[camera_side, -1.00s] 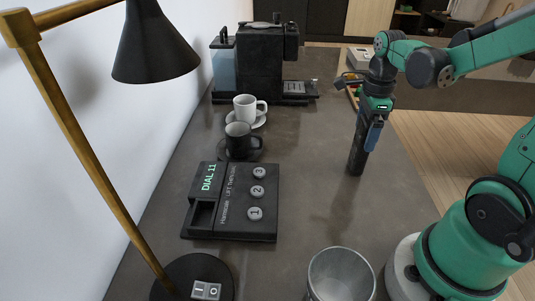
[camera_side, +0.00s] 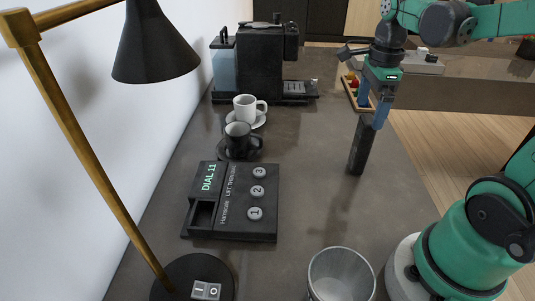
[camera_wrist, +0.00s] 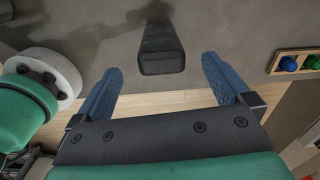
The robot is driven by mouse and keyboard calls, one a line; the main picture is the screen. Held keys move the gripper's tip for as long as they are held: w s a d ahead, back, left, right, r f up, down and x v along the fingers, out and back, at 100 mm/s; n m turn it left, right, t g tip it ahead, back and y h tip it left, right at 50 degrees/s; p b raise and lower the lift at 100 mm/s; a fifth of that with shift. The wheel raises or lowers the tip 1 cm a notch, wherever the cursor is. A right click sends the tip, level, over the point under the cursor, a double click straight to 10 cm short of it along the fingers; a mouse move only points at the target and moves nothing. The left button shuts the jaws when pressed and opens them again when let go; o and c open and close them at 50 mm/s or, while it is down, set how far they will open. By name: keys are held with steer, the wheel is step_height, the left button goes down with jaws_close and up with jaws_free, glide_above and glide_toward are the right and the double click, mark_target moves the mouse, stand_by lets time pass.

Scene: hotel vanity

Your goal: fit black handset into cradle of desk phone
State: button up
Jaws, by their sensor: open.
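The black handset (camera_side: 359,150) stands on end on the counter, right of the desk phone, leaning slightly in the side view. My gripper (camera_side: 372,112) is open at its upper end, its blue fingers apart. In the wrist view the handset (camera_wrist: 161,50) lies beyond and between the open fingertips (camera_wrist: 160,66), with gaps on both sides. The black desk phone (camera_side: 248,205) lies flat at left centre, with a lit "DIAL 11" display and three round buttons. Its cradle, a dark recess (camera_side: 202,215) at the left, is empty.
A black cup (camera_side: 238,140) and white cup (camera_side: 245,108) on saucers stand behind the phone, before a coffee machine (camera_side: 262,62). A lamp (camera_side: 190,280) and metal bin (camera_side: 342,275) are in front. A wooden tray (camera_side: 352,90) lies behind my gripper. Counter between phone and handset is clear.

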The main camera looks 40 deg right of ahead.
steer(key=w+a+n+t, duration=0.2)
steer(key=a+n+t, duration=0.5)
steer(key=n, duration=1.9)
steer(key=a, duration=0.6)
steer(key=shift+f, duration=0.2)
steer(key=shift+c, duration=0.3)
steer(key=c, duration=0.3)
steer(key=shift+r, duration=0.1)
